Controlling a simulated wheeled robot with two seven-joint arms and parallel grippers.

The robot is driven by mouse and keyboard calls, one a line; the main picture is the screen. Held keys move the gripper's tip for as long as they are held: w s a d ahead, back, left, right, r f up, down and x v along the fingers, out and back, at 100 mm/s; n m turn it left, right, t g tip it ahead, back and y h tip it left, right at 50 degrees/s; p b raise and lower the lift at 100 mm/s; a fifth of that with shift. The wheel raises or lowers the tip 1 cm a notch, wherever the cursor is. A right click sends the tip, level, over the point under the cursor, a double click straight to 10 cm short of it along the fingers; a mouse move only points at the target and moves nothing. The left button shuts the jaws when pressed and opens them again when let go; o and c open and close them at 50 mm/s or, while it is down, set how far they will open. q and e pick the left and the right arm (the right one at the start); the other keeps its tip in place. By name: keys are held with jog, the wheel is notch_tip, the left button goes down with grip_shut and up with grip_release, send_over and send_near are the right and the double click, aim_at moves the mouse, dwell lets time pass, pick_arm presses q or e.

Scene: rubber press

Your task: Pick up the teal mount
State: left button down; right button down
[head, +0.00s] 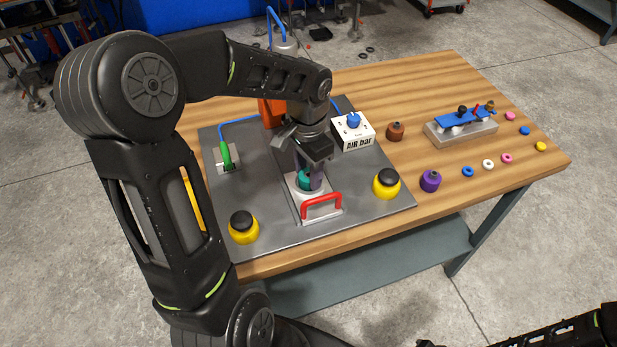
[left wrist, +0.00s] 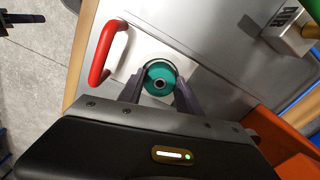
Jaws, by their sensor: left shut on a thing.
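The teal mount (head: 305,178) sits upright in the white and grey slide fixture of the press, behind the red handle (head: 321,206). The arm and gripper hide part of the press behind. My right gripper is not clearly seen; only a dark part of my right arm shows at the lower right.
Two yellow buttons with black tops (head: 244,227) (head: 386,184) flank the slide on the grey plate (head: 240,190). An air bar box (head: 353,131) stands behind. A purple mount (head: 430,181), a brown mount (head: 396,131), small coloured rings and a blue-topped fixture (head: 462,124) are to the right.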

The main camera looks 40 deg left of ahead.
aim_at(308, 175)
pick_arm(q)
notch_tip(308, 175, up, 10)
jog(key=b, duration=0.1)
dwell(0.5)
jog(key=shift+f, duration=0.1)
dwell(0.4)
